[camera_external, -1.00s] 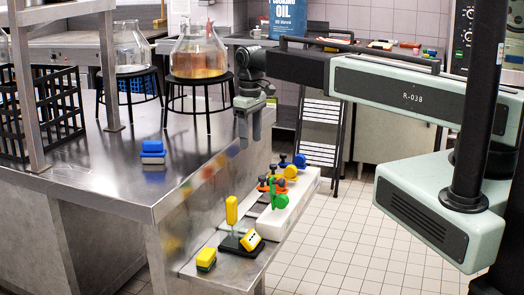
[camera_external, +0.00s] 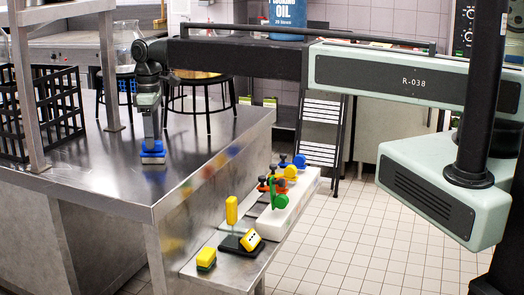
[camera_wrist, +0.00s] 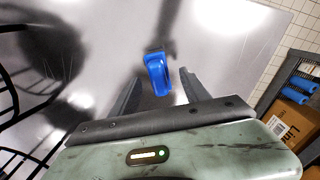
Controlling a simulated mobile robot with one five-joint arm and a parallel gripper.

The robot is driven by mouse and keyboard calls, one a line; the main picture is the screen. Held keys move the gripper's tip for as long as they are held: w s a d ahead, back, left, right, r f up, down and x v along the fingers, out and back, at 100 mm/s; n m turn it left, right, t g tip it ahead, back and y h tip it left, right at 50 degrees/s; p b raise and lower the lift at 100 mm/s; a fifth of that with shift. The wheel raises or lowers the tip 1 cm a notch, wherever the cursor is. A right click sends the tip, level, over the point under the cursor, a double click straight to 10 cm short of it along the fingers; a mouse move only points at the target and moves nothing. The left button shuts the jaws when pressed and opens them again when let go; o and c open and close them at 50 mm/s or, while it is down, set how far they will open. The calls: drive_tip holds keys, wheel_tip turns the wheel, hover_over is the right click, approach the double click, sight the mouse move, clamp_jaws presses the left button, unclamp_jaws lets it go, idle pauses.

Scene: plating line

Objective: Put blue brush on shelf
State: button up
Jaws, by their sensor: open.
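The blue brush (camera_external: 153,159) lies on the steel table (camera_external: 100,165), near its front edge. My gripper (camera_external: 151,139) is directly above it, pointing down, and hides its upper part. In the wrist view the brush (camera_wrist: 158,74) sits between my two spread fingers, with a gap on each side. My gripper is open; whether the fingertips have come down level with the brush, I cannot tell. Which surface is the shelf is not clear; a low steel ledge (camera_external: 215,268) projects from the table's right side.
The ledge holds a yellow and green sponge (camera_external: 206,258), a yellow-handled tool (camera_external: 231,211) and a white block (camera_external: 291,212) with coloured pieces.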

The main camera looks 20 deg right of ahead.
sight(153, 151)
drive_tip(key=f+b, duration=0.4)
drive_tip(key=f, duration=0.1)
drive_tip(key=shift+w+a+f+b, duration=0.15)
drive_tip(key=shift+w+b, duration=0.1)
drive_tip(key=shift+b, duration=0.15)
drive_tip(key=shift+r, duration=0.2)
clamp_jaws()
drive_tip(key=shift+r+p, duration=0.45)
drive_tip(key=shift+p, duration=0.2)
wheel_tip(153, 151, up, 3)
drive_tip(key=p, duration=0.3)
drive_tip(key=s+d+r+p, duration=0.1)
drive_tip(key=s+d, duration=0.8)
drive_tip(key=s, duration=0.3)
drive_tip(key=shift+s+d, duration=0.4)
